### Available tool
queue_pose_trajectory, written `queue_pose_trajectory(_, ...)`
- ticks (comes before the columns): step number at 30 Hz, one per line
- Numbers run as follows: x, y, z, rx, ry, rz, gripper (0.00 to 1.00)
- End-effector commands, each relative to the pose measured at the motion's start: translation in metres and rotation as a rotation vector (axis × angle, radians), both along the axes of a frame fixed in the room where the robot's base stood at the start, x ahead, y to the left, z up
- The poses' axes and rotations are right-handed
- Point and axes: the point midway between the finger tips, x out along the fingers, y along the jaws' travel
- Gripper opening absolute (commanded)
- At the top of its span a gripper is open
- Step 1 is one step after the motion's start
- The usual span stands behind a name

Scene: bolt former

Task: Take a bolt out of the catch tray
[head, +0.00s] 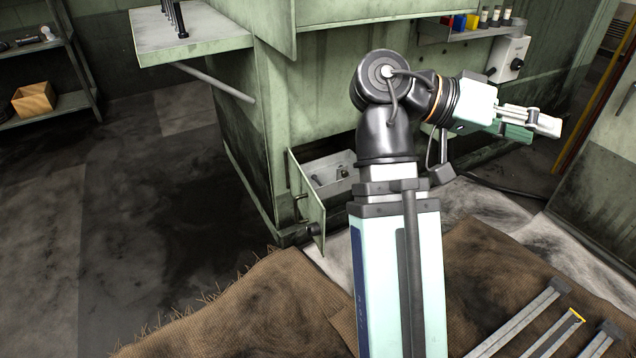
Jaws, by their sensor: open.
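The catch tray (325,165) is a grey metal tray low in an opening at the base of the green machine. A few small dark bolt-like pieces (320,181) lie in it, too small to make out well. My arm hides the tray's right side. My gripper (540,127) is at the upper right, well to the right of the tray and apart from it. It points to the right, open, with nothing visible between its fingers.
A green door (308,202) stands open at the tray's left. A ledge (190,38) with upright dark bolts juts out at upper left. A control box (509,58) is near my gripper. Sacking (240,318) and long-handled tools (545,330) lie in front.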

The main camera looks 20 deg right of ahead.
Motion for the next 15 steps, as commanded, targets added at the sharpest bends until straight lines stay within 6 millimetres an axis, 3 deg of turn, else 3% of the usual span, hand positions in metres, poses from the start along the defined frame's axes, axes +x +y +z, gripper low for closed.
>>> queue_pose_trajectory(15,0.0000,-0.0001,0.0008,-0.015,-0.023,-0.006,0.19)
